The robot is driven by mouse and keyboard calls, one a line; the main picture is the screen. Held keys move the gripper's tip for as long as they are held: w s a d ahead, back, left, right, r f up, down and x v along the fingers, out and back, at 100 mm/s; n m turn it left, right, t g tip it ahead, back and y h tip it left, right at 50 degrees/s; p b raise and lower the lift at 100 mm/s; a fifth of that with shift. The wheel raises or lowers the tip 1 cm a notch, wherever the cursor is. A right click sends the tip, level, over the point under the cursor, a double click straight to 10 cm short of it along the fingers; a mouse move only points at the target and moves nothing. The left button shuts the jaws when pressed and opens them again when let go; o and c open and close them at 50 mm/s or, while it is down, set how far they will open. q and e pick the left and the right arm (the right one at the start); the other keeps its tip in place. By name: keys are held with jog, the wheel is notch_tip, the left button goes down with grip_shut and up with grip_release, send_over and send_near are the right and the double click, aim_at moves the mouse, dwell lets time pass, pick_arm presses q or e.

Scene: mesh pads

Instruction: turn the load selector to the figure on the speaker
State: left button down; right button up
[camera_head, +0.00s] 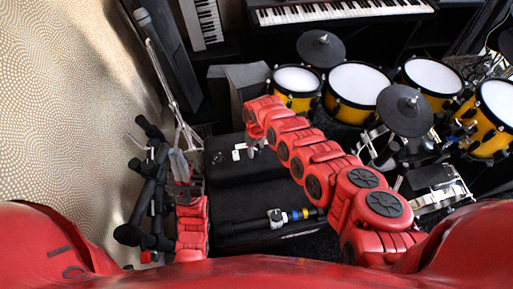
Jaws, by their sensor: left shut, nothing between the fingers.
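My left gripper (180,165) is at the left of the middle, at the end of a short stretch of red arm. It looks shut and empty, beside black stand parts. My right arm reaches from the lower right up to the middle. My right gripper (256,142) is at its far end, above a black box (236,170); its fingers are too small and dark to tell open from shut. Small white parts show next to it. I cannot make out a load selector or its figure. I cannot tell whether the black box is the speaker.
Yellow drums (353,90) and dark cymbals (405,110) stand at the right. A keyboard (335,12) is at the back. A microphone stand (165,80) and black stand tubes (150,195) are at the left. A grey-topped box (238,78) stands behind my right gripper.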

grip_shut()
jog(key=shift+m, duration=0.3)
jog(key=shift+a+f+m, duration=0.1)
jog(key=shift+m, duration=0.8)
jog(key=shift+m+b, duration=0.3)
jog(key=shift+m, duration=0.5)
jog(key=m+b, duration=0.2)
jog(key=m, duration=0.2)
jog(key=shift+f, duration=0.1)
jog(key=shift+m+b, duration=0.4)
jog(key=shift+m, duration=0.4)
